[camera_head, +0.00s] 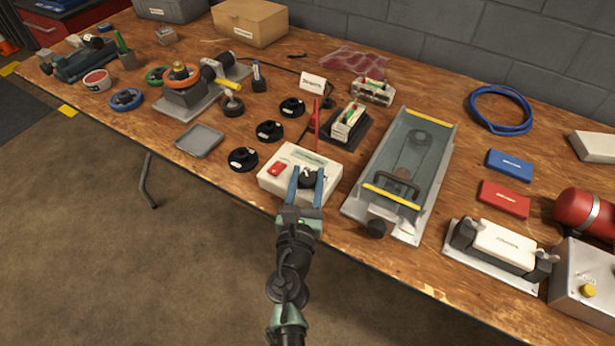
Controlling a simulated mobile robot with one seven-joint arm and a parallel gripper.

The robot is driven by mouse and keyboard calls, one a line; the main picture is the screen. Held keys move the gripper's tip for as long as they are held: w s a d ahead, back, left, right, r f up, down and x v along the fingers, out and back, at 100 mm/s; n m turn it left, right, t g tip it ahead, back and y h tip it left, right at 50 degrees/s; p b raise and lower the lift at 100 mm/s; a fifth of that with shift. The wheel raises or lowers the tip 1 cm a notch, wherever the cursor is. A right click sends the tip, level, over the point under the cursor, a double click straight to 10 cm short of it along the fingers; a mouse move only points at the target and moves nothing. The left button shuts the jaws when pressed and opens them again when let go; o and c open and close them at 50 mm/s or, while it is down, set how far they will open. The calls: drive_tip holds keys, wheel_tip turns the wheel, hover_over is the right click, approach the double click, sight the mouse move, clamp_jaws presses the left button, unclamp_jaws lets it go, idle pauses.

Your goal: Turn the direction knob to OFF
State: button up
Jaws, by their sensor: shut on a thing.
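The white control box (273,186) stands near the front edge of the table, with a red switch (277,168) on its left side and a label plate (311,158) at the back of its top. The dark direction knob (308,178) is on the box's top. My gripper (307,180) reaches in from the front with its two blue fingers on either side of the knob, shut on it. The knob's pointer and the label lettering are too small to read, so I cannot tell its setting.
Several black round pieces (243,159) lie left of the box. A grey tray (200,140) is farther left. A long glass-topped fixture (414,150) with yellow bars stands close on the right. A thin red rod (317,125) rises just behind the box.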

drive_tip(key=shift+m+h, duration=0.3)
drive_tip(key=shift+h, duration=0.1)
clamp_jaws()
drive_tip(key=shift+r+m+h+p, duration=0.1)
drive_tip(key=shift+m+h+p, duration=0.2)
drive_tip(key=shift+h+p, duration=0.15)
drive_tip(key=m+g+h, duration=0.1)
drive_tip(key=m+h, duration=0.1)
drive_tip(key=h, duration=0.1)
drive_tip(key=shift+a, duration=0.15)
drive_tip(key=m+g+h+b, duration=0.1)
drive_tip(key=h, duration=0.1)
drive_tip(key=m+g+h+b, duration=0.1)
drive_tip(key=m+g+h, duration=0.1)
drive_tip(key=shift+f, duration=0.2)
drive_tip(key=shift+m+g+h+b, duration=1.05)
drive_tip(key=shift+m+g+h, duration=0.15)
drive_tip(key=shift+h, duration=0.15)
drive_tip(key=shift+r+g, duration=0.1)
drive_tip(key=shift+g, duration=0.2)
drive_tip(key=o, duration=1.2)
unclamp_jaws()
drive_tip(key=shift+d, duration=0.2)
